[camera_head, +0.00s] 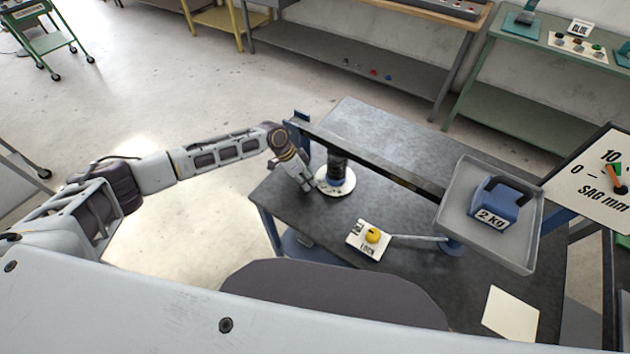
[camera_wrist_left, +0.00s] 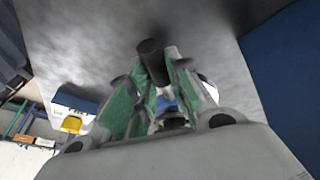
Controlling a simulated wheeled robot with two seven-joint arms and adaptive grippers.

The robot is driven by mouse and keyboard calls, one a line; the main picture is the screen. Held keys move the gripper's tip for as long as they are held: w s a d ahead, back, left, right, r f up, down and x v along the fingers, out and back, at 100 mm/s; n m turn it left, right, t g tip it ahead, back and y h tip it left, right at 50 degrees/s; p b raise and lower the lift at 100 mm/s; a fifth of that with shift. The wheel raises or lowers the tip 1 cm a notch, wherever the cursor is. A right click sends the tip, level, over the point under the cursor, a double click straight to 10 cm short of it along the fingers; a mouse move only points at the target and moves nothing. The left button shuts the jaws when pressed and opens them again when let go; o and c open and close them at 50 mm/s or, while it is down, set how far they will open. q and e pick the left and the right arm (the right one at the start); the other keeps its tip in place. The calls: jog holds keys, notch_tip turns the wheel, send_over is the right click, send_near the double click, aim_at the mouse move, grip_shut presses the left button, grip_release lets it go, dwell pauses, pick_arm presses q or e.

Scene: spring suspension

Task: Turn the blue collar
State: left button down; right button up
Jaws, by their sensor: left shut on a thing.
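The blue collar (camera_head: 335,178) sits low on the dark upright spring unit (camera_head: 338,160), above a round white dial plate (camera_head: 343,188). My left gripper (camera_head: 309,187) reaches in from the left at the collar's near left side. In the left wrist view the green-padded fingers (camera_wrist_left: 165,95) are closed around a blue part (camera_wrist_left: 167,104), which appears to be the collar. A dark cylinder (camera_wrist_left: 152,60) stands just beyond them. The fingers hide much of the collar. My right gripper is not in view.
A yellow knob on a white LOCK plate (camera_head: 371,238) stands in front on the dark table (camera_head: 285,195). A long beam (camera_head: 380,165) runs right to a grey tray (camera_head: 470,235) with a blue 2 kg weight (camera_head: 495,200). A SAG mm gauge (camera_head: 590,180) is far right.

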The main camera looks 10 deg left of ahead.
pick_arm(q)
jog(key=shift+w, duration=0.1)
jog(key=c, duration=1.3)
grip_release()
jog(key=shift+a+r, duration=0.1)
jog(key=shift+v, duration=5.9)
